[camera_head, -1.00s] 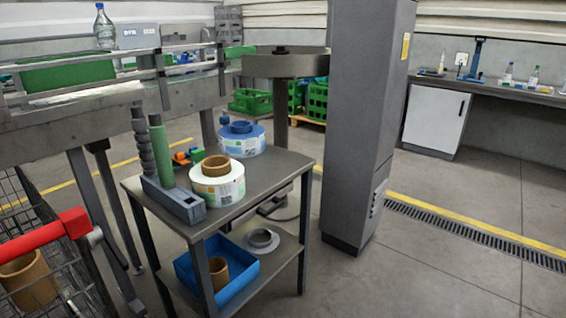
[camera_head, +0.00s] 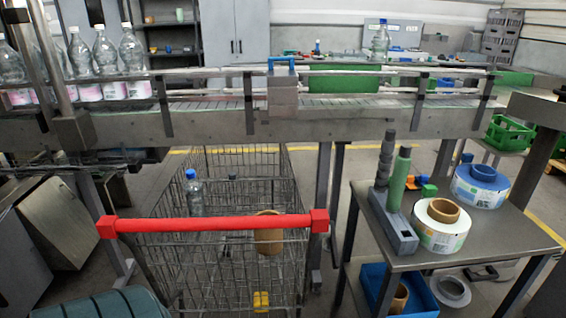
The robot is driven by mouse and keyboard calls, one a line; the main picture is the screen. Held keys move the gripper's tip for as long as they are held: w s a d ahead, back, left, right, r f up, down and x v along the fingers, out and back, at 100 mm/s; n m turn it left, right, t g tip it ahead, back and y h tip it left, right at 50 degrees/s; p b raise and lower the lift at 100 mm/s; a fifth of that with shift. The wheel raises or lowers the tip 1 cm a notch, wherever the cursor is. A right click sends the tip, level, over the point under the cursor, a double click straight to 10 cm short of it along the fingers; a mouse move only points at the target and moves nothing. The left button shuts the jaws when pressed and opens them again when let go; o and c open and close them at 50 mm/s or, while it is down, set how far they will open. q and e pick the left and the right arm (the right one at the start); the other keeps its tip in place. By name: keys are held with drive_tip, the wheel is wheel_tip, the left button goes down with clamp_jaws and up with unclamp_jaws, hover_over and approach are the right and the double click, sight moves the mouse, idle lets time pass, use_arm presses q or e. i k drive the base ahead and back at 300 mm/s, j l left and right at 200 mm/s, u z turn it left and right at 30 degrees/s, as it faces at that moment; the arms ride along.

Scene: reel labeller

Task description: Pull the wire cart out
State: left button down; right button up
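The wire cart (camera_head: 165,262) stands in the middle of the head view, with its red handle bar (camera_head: 215,223) towards me. Its far end reaches under the conveyor (camera_head: 225,122). Through its mesh I see a clear bottle with a blue cap (camera_head: 194,194), a brown cardboard core (camera_head: 268,232) and a small yellow thing (camera_head: 261,301) low at the front. Neither of my grippers shows in this view.
A metal side table (camera_head: 470,250) with label reels, a grey stand and a blue bin (camera_head: 375,285) underneath stands close right of the cart. Grey cabinets (camera_head: 60,215) are at the left. A dark green rounded thing (camera_head: 105,305) is at the bottom left.

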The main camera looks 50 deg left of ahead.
sight(108, 228)
drive_tip(key=u, duration=1.8)
